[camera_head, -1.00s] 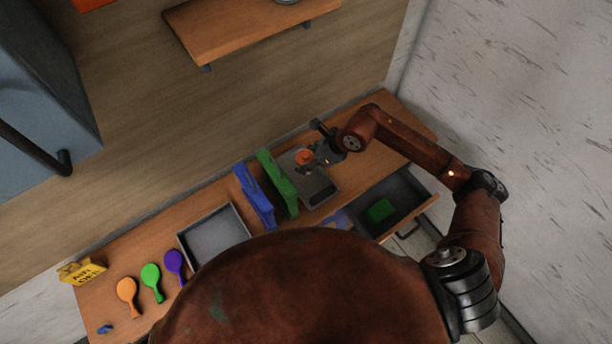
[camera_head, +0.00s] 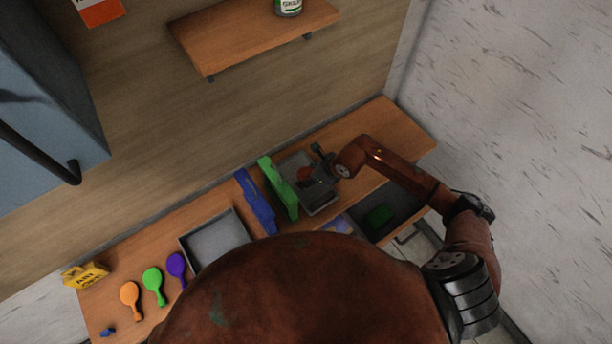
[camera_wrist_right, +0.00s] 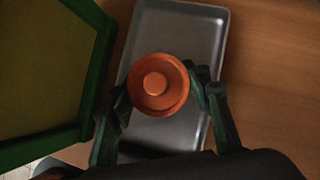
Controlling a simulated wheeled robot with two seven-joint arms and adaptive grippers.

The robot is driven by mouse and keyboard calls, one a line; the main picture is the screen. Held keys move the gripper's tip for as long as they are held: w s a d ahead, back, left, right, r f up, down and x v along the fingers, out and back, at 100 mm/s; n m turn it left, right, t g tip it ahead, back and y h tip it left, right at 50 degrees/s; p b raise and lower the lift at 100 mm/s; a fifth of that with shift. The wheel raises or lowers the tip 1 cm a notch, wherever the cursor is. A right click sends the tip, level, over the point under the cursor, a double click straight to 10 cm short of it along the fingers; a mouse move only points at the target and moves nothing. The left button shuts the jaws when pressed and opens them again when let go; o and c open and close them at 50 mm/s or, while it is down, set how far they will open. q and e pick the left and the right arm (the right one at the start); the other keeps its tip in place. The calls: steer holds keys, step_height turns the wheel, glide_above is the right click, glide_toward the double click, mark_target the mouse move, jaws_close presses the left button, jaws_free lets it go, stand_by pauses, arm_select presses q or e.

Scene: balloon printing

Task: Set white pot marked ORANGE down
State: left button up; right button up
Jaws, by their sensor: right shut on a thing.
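The pot shows as a round orange lid (camera_wrist_right: 160,86) in the right wrist view, seen from straight above; its white side and marking are hidden. My right gripper (camera_wrist_right: 158,90) is shut on it, with a dark finger on each side. The lid also shows in the head view (camera_head: 305,174), over the grey tray (camera_head: 321,206) on the table. The tray (camera_wrist_right: 186,22) fills the middle of the right wrist view beneath the pot. I cannot tell whether the pot touches the tray. My left gripper is not in view.
A green frame (camera_head: 281,189) and a blue frame (camera_head: 257,203) stand just left of the tray. An open drawer (camera_head: 405,213) with a green block is at the front right. An empty tray (camera_head: 215,243) and several balloon-shaped paddles lie further left. Bare table lies right.

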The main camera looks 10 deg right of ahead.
steer(key=shift+f, duration=0.25)
steer(key=o, duration=1.6)
steer(key=shift+r, duration=0.1)
steer(key=shift+d+r, duration=0.1)
steer(key=shift+r, duration=0.15)
steer(key=b+v, duration=0.2)
steer(key=v, duration=0.9)
steer(key=shift+s+r, duration=0.15)
steer(key=shift+r, duration=0.1)
